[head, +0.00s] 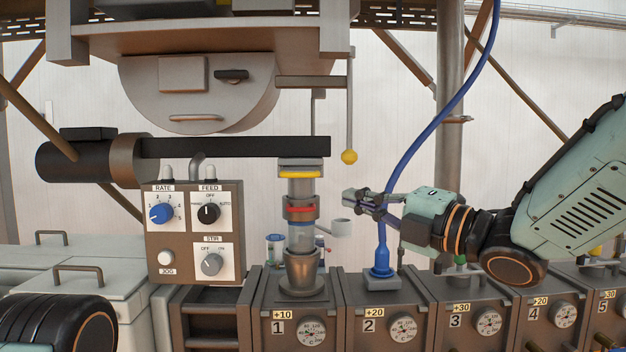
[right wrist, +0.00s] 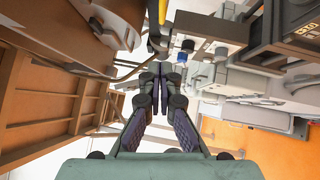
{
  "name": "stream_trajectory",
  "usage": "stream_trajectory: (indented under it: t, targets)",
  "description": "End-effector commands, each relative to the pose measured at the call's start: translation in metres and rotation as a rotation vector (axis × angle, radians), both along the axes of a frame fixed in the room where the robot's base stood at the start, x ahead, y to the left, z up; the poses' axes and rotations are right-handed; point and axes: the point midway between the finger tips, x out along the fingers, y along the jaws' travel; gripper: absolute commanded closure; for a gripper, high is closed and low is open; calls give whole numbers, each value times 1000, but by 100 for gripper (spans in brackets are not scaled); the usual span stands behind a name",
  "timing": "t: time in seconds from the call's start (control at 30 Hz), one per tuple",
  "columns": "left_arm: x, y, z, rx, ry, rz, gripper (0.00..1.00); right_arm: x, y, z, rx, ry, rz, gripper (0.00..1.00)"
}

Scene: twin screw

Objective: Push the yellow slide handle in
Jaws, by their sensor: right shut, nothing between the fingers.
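A flat yellow handle (head: 300,174) sits at the front of the slide under the outlet end of the black feeder barrel (head: 235,147). It lies above the red-banded vertical tube (head: 300,209). My right gripper (head: 350,198) is shut and empty, to the right of the tube and a little lower than the yellow handle, apart from both. In the right wrist view its fingers (right wrist: 164,70) meet at the tips. A yellow piece (right wrist: 163,12) shows ahead at the top of that view; I cannot tell which part it is. My left gripper is not in view.
A lever with a yellow ball (head: 349,157) hangs above my right gripper. A blue hose (head: 440,110) runs down behind the gripper to a blue fitting (head: 380,261). A control box (head: 195,232) stands left of the tube. Numbered barrel blocks (head: 375,315) line the front.

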Motion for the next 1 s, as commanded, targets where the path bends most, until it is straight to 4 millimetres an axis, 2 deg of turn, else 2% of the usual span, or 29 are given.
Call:
stream_trajectory:
  t: [0.17,0.6,0.8,1.0]
  targets:
    - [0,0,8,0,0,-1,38,13,13,3,-6,1,0,100]
    - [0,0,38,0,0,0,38,69,72,14,-2,3,1,100]
    - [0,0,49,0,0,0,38,93,70,19,1,2,-2,100]
    - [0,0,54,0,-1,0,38,104,70,20,2,1,-2,100]
